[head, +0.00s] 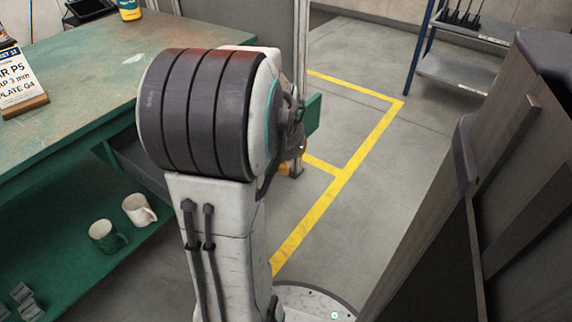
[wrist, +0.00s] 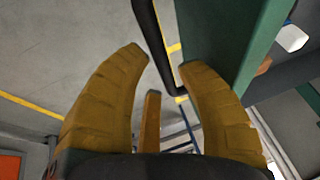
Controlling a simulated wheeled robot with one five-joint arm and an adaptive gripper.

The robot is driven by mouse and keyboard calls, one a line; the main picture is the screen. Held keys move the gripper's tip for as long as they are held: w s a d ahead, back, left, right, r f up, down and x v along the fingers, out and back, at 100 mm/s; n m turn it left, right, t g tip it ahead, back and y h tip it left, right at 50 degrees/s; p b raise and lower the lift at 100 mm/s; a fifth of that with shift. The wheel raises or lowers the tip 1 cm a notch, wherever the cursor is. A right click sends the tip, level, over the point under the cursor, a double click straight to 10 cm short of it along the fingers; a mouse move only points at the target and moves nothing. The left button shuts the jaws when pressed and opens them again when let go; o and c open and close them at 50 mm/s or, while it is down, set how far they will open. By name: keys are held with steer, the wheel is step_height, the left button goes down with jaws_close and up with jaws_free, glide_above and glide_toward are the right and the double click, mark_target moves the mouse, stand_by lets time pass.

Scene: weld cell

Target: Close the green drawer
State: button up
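The green drawer's front (head: 313,115) shows just right of my arm in the head view, standing out from the green bench, so the drawer is open. Most of the drawer is hidden behind my arm. In the wrist view the green front panel (wrist: 232,40) fills the upper right, with a dark bar handle (wrist: 152,40) along its left. My gripper (wrist: 165,58) is open and empty, its yellow-brown fingers apart and the handle's lower end appearing between the tips. I cannot tell whether they touch. In the head view my gripper (head: 284,168) is mostly hidden behind my arm.
The bench top (head: 75,95) holds a sign (head: 18,80) and a yellow bottle (head: 129,10). Two mugs (head: 120,222) stand on the green lower shelf. A metal rack (head: 455,70) stands at the back right. Yellow-lined floor (head: 350,175) is clear right of my arm.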

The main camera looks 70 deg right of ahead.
steer(key=shift+d+f+b, duration=0.2)
steer(key=shift+f+b, duration=0.1)
steer(key=shift+f, duration=0.1)
steer(key=shift+c, duration=0.2)
jaws_close()
steer(key=shift+a, duration=0.1)
stand_by(0.6)
